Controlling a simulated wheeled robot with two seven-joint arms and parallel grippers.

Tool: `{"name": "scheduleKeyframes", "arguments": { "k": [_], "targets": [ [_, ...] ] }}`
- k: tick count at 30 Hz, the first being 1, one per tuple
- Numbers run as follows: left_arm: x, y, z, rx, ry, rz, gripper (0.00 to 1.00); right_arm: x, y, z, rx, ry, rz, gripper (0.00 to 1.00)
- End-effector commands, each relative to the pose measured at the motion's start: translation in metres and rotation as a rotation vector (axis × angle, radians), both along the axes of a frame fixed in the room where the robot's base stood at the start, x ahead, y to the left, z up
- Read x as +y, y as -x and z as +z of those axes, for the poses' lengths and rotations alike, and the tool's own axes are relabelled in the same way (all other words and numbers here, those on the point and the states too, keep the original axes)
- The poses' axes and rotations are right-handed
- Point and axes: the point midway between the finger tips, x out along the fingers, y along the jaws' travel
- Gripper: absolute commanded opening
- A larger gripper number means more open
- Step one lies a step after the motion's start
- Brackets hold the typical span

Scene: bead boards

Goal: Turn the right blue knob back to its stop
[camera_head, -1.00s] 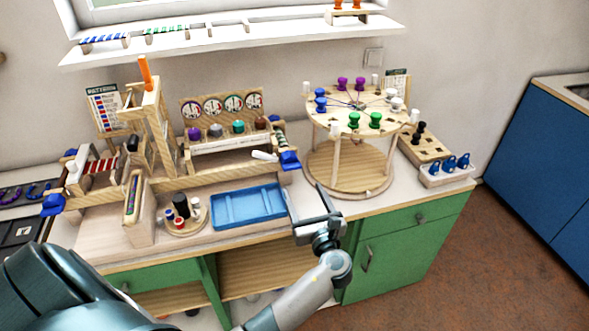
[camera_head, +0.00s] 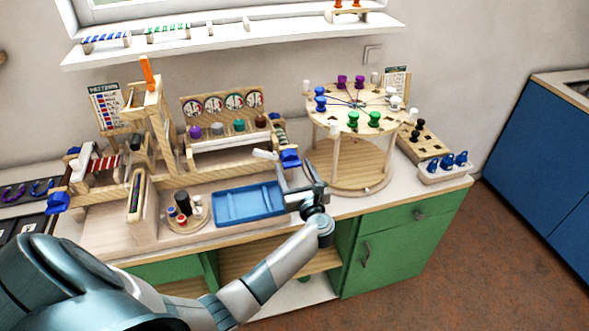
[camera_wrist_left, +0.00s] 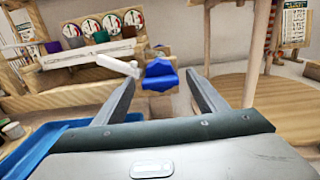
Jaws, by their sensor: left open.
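The right blue knob (camera_head: 290,158) sits at the right end of the wooden bead loom in the head view. It also shows in the left wrist view (camera_wrist_left: 160,75), ahead of the fingers and between them, with a gap left. My left gripper (camera_head: 303,178) is open and empty, just below and to the right of the knob, beside the blue tray. In the left wrist view its two fingers (camera_wrist_left: 158,98) stand wide apart. Another blue knob (camera_head: 58,201) is at the loom's left end. My right gripper does not show.
A blue tray (camera_head: 248,206) lies to the left of my left gripper. A round wooden stand (camera_head: 340,182) with coloured spools rises close on its right. A white lever (camera_head: 265,154) sticks out beside the right knob. A round holder with small cylinders (camera_head: 190,222) stands left of the tray.

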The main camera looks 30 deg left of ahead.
Motion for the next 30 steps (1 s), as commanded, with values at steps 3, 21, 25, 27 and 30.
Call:
{"name": "scheduleKeyframes", "arguments": {
  "k": [3,21,25,27,30],
  "targets": [
    [0.000,0.000,0.000,0.000,0.000,0.000,0.54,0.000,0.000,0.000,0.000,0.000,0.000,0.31],
    [0.000,0.001,-0.001,-0.046,0.040,0.000,0.24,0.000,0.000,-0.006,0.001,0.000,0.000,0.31],
    [0.000,0.001,-0.002,-0.094,0.081,0.001,0.24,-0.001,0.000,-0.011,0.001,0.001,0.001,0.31],
    [0.001,0.001,-0.002,-0.129,0.109,0.002,0.24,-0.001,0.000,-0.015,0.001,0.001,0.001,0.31],
    [0.000,0.001,-0.003,-0.186,0.159,0.001,0.24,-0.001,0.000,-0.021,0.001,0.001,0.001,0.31]
  ]
}}
